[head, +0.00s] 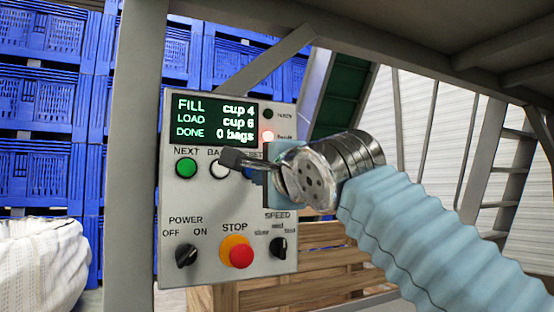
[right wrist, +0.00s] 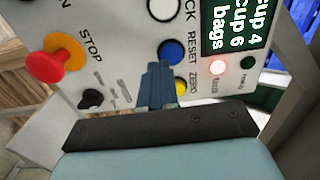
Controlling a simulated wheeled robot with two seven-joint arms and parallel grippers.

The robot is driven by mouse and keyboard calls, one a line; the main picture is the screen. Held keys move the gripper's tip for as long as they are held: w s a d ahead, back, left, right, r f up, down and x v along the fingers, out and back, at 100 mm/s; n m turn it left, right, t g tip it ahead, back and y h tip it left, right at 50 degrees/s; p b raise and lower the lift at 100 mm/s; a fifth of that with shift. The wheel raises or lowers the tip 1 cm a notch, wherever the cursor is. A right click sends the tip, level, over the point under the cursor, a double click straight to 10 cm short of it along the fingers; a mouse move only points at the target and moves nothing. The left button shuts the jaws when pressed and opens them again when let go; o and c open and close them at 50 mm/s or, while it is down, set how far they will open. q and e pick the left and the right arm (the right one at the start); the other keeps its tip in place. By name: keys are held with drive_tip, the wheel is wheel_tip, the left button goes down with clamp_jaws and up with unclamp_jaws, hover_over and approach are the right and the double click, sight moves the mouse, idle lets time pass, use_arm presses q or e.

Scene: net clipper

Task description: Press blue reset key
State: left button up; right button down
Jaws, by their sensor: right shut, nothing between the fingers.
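The grey control panel (head: 209,215) faces me, with a green-lit display (head: 214,120) reading FILL cup 4, LOAD cup 6, DONE 0 bags. The blue reset key (right wrist: 172,50) shows in the right wrist view beside the word RESET; in the head view my right gripper mostly hides it. My right gripper (head: 230,158) is shut and empty, in front of the panel's key row. In the right wrist view its fingertips (right wrist: 155,66) overlap the edge of the blue key; I cannot tell whether they touch it. My left gripper is not in view.
Close by are the white BACK key (right wrist: 164,8), yellow ZERO key (right wrist: 172,98), green NEXT key (head: 186,167) and red STOP button (head: 241,256). A red lamp (head: 267,137) glows. A grey post (head: 133,150) stands left; blue crates (head: 38,100) are behind.

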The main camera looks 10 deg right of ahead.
sight(252, 169)
drive_tip(key=shift+p+x, duration=0.35)
drive_tip(key=shift+x, duration=0.9)
